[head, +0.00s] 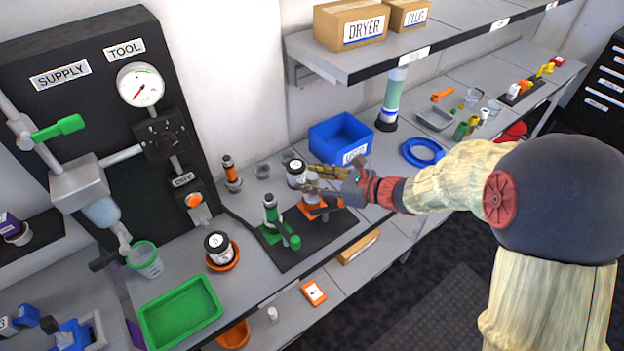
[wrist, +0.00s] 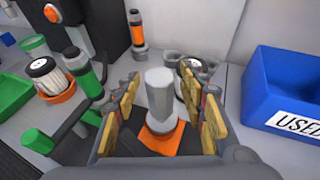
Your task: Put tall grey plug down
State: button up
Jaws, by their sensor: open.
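The tall grey plug (wrist: 160,92) stands upright between my gripper's fingers in the wrist view. Its lower part is wider and rests over an orange base (wrist: 160,136); the exact seat cannot be made out. My gripper (wrist: 168,108) is open, with yellow-padded fingers on either side of the plug and visible gaps to it. In the head view my gripper (head: 322,182) reaches in from the right over the black mat, and the plug (head: 312,180) is partly hidden by the fingers.
A green-based stand (head: 272,218) is just left of the orange one. A white jar with a black lid (head: 296,173) is close behind my gripper. A blue bin (head: 341,139) stands behind right.

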jog(key=p+v, duration=0.3)
jog(key=v, duration=0.9)
jog(key=s+a+r+n+g+h, duration=0.2)
jog(key=s+n+g, duration=0.1)
jog(key=s+n, duration=0.4)
jog(key=s+a+r+n+g+h, duration=0.2)
jog(key=s+r+n, duration=0.1)
jog(key=s+n, duration=0.4)
jog(key=s+d+r+n+t+h, duration=0.1)
jog(key=s+d+r+n+h, duration=0.2)
jog(key=d+n+h, duration=0.1)
jog(key=s+d+r+n+t+h, duration=0.2)
jog(key=s+d+r+n+h, duration=0.1)
jog(key=d+n, duration=0.3)
jog(key=shift+s+d+n+h, duration=0.3)
jog(key=shift+s+d+h, duration=0.15)
jog(key=shift+s, duration=0.35)
